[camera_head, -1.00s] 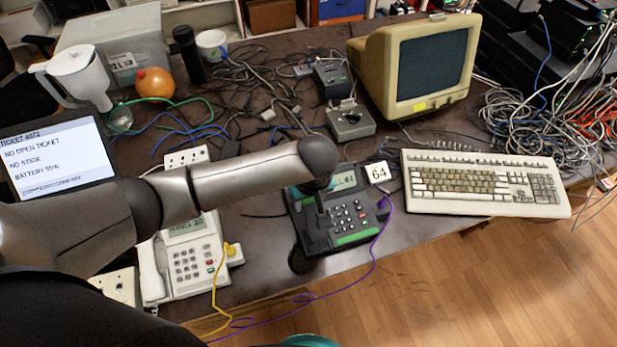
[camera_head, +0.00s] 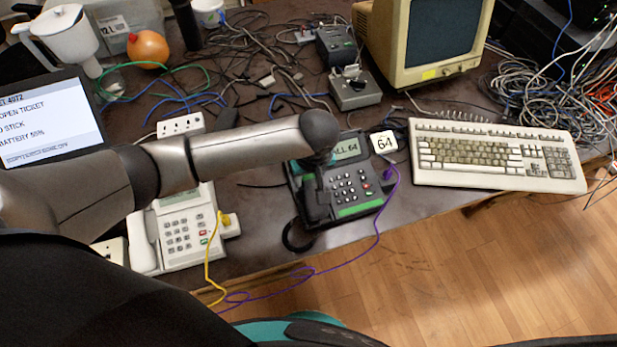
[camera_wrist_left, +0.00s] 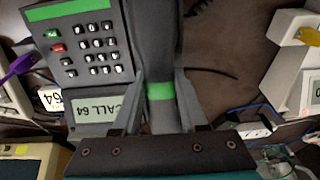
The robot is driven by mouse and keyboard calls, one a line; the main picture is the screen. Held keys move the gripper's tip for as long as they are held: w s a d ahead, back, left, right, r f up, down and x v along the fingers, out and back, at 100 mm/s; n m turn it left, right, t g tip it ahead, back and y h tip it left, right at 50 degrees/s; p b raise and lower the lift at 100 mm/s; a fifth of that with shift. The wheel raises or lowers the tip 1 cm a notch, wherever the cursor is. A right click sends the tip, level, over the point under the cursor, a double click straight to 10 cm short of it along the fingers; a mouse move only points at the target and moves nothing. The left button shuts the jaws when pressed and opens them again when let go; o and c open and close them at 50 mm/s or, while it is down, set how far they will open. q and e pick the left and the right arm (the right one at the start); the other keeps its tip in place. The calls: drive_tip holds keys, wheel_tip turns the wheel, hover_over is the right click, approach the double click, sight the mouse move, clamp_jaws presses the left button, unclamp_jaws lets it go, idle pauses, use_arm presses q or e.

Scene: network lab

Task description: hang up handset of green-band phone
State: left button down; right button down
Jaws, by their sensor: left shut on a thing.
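The green-band phone (camera_head: 356,188) is a dark desk phone on the table, with a green strip along its front edge and a lit display. In the left wrist view its display (camera_wrist_left: 105,108) reads CALL 64. My left gripper (camera_wrist_left: 161,88) is shut on its dark handset (camera_wrist_left: 152,35), with a finger on each side of the green band. In the head view the handset (camera_head: 315,204) is upright in the picture over the phone's left side, partly hidden by my wrist. I cannot tell whether it touches the cradle. My right gripper is not in view.
A white phone (camera_head: 182,232) stands to the left, a beige keyboard (camera_head: 497,158) to the right. A card marked 64 (camera_head: 383,142) is by the phone's upper right corner. A purple cable (camera_head: 378,232) runs off the table's front edge. Tangled cables and a monitor (camera_head: 430,45) are behind.

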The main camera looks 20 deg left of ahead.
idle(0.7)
use_arm(q)
drive_tip(key=shift+p, duration=0.5)
drive_tip(key=shift+b+x, duration=0.3)
drive_tip(key=shift+x, duration=0.65)
drive_tip(key=shift+c, duration=1.8)
unclamp_jaws()
drive_tip(key=shift+r, duration=0.1)
drive_tip(key=shift+r, duration=0.1)
